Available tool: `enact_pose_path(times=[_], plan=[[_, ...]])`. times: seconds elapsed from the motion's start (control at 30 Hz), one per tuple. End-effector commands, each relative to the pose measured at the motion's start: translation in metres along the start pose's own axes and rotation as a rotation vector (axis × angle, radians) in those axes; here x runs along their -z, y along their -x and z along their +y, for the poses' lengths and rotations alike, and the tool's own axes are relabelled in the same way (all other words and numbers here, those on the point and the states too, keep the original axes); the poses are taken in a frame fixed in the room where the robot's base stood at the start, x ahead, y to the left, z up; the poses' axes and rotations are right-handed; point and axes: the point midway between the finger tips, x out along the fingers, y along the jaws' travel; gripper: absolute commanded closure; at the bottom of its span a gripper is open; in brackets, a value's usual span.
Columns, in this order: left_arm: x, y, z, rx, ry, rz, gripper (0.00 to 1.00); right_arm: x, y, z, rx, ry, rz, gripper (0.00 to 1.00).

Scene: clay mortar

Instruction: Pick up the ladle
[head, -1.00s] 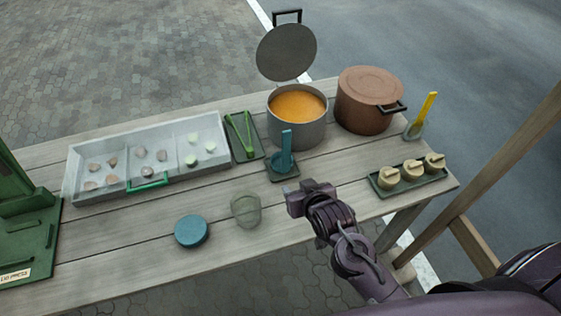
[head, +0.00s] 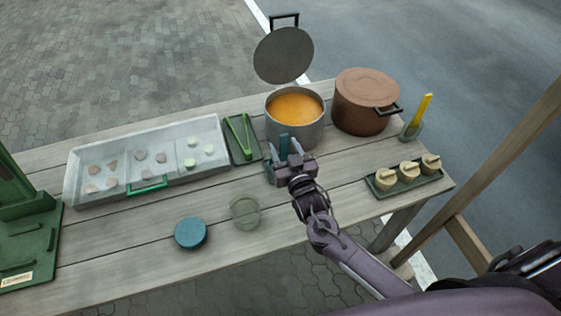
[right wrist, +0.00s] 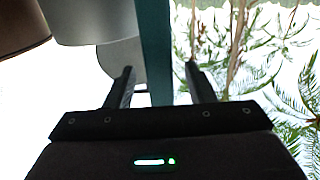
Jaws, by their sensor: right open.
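The teal ladle (head: 284,145) stands upright on its small dark rest in front of the soup pot; its lower part is hidden by my right gripper. My right gripper (head: 290,157) is open, with its fingers on either side of the ladle's handle. In the right wrist view the teal handle (right wrist: 155,50) runs upright between the two open fingers of the right gripper (right wrist: 160,85), with a gap to each side. My left gripper is not in view.
The soup pot (head: 309,133) with its raised lid stands just behind. A brown pot (head: 362,105) is to its right. Green tongs on a tray (head: 235,150) are close on the left. A glass bowl (head: 245,212) and a blue round lid (head: 190,233) are in front.

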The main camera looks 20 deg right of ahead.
Motion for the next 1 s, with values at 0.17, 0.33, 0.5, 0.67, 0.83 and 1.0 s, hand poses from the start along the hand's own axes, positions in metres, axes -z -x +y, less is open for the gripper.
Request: enact_pose_path(times=[0.17, 0.33, 0.5, 0.67, 0.83, 1.0], plan=[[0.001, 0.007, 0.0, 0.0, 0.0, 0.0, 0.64, 0.002, -0.022, -0.001, 0.0, 0.0, 0.0, 0.51], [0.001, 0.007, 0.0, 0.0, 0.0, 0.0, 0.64, 0.0, -0.027, -0.001, 0.0, -0.001, -0.001, 0.51], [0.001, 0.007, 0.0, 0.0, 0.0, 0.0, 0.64, 0.0, -0.026, 0.0, 0.0, -0.001, -0.001, 0.56], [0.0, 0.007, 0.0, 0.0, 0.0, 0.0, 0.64, 0.0, -0.026, 0.0, 0.0, -0.001, -0.001, 0.77], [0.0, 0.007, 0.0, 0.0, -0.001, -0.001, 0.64, 0.0, -0.026, 0.0, 0.0, -0.001, -0.001, 0.99], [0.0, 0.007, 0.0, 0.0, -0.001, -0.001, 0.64, 0.001, -0.026, 0.0, 0.0, -0.001, 0.0, 1.0]])
